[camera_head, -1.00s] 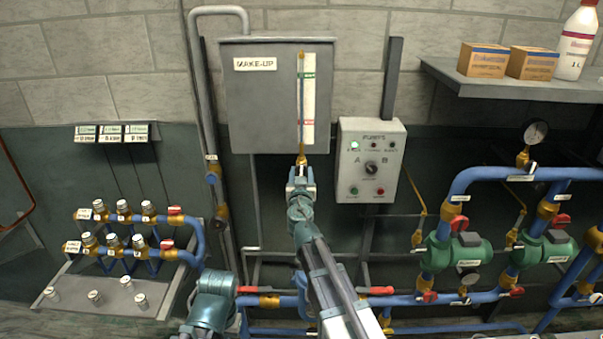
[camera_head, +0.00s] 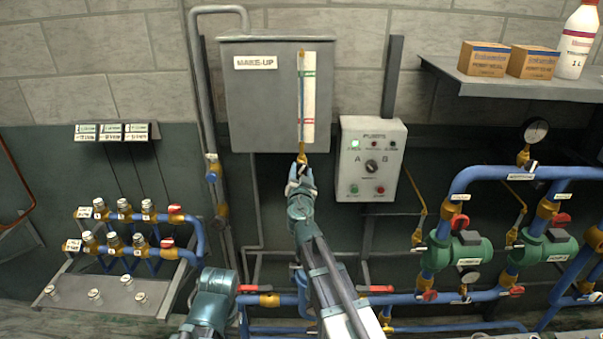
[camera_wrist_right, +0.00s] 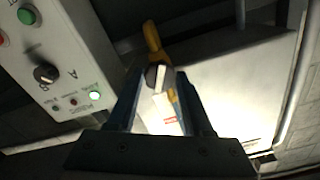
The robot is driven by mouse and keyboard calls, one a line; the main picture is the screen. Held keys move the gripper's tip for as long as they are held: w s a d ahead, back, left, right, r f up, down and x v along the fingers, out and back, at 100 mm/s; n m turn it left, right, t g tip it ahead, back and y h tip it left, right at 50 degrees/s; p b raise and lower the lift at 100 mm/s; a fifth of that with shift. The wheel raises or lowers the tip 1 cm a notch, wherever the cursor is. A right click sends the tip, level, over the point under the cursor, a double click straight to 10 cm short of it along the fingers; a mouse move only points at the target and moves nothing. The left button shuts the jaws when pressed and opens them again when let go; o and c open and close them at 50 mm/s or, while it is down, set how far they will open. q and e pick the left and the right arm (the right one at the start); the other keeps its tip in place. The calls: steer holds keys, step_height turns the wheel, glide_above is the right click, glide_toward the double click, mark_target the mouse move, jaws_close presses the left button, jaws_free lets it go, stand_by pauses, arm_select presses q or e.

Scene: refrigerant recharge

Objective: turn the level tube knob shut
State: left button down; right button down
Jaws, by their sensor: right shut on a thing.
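The level tube (camera_head: 301,95) is a thin vertical tube beside a white scale strip with green and red marks, on the front of the grey MAKE-UP tank (camera_head: 262,130). A brass fitting (camera_head: 302,158) sits at its lower end. My right gripper (camera_head: 301,178) is at this fitting from below. In the right wrist view the knob (camera_wrist_right: 157,76), dark and pale, sits between the two fingers of my right gripper (camera_wrist_right: 163,92), which are shut on it. The brass body (camera_wrist_right: 151,36) shows beyond it. My left gripper is not identifiable in these views.
The PUMPS panel (camera_head: 372,140) with its selector and lit green lamp is close on the right of the gripper. A grey vertical pipe (camera_head: 193,80) runs left of the tank. Green pumps (camera_head: 458,254) and blue pipes stand at lower right.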

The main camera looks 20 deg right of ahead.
steer(key=m, duration=0.3)
steer(key=shift+m, duration=0.4)
steer(key=m, duration=0.4)
steer(key=shift+s, duration=0.1)
steer(key=shift+c, duration=2.1)
jaws_free()
steer(key=v, duration=0.7)
